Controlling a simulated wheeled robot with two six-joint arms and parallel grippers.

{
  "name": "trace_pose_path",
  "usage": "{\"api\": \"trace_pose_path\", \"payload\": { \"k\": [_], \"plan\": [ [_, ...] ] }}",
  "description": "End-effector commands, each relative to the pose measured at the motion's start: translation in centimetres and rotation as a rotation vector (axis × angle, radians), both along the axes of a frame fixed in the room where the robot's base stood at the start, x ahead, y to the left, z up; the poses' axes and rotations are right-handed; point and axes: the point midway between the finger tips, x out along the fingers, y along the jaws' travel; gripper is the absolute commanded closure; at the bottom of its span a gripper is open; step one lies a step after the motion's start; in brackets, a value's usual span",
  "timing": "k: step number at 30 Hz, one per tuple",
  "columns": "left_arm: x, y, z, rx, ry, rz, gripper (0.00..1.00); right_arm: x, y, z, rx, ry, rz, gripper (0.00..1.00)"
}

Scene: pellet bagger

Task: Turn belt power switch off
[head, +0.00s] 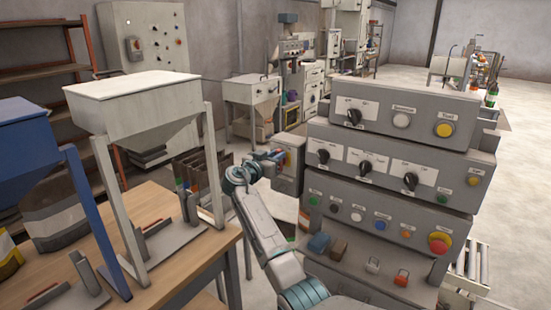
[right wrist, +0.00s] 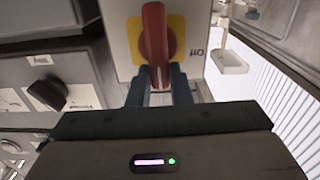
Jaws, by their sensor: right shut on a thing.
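The belt power switch is a grey box (head: 289,178) beside the stacked control panel in the head view. In the right wrist view its box face (right wrist: 197,62) carries a yellow plate (right wrist: 177,27) with a red rotary handle (right wrist: 153,30). The handle stands upright in that picture. A dark mark, perhaps letters, is at the right of the plate. My right gripper (head: 277,156) is at the front of the box. In the wrist view its two blue-grey fingers (right wrist: 160,88) are shut on the handle's lower end. My left gripper is not in view.
The control panel (head: 395,160) with knobs, buttons and a red emergency stop (head: 439,243) stands close to the right of my arm. A wooden table (head: 180,240) with a white hopper (head: 135,95) and a blue hopper (head: 25,150) is at the left.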

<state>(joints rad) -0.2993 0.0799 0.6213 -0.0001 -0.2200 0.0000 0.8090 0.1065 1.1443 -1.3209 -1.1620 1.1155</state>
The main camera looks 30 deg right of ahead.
Motion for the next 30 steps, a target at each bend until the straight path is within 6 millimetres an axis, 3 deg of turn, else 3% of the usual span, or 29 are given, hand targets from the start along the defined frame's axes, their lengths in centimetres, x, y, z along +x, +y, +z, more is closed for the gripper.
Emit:
{"api": "trace_pose_path", "payload": {
  "k": [1, 15, 30],
  "plan": [
    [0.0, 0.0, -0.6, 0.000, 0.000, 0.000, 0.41, 0.0, 0.1, -1.1, 0.000, 0.028, -0.003, 1.00],
    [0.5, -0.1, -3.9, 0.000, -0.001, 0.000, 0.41, 0.7, 0.4, -1.6, -0.141, 0.376, -0.002, 1.00],
    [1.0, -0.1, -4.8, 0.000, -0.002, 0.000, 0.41, 1.4, 0.6, -1.9, -0.323, 0.815, -0.004, 1.00]
  ]
}}
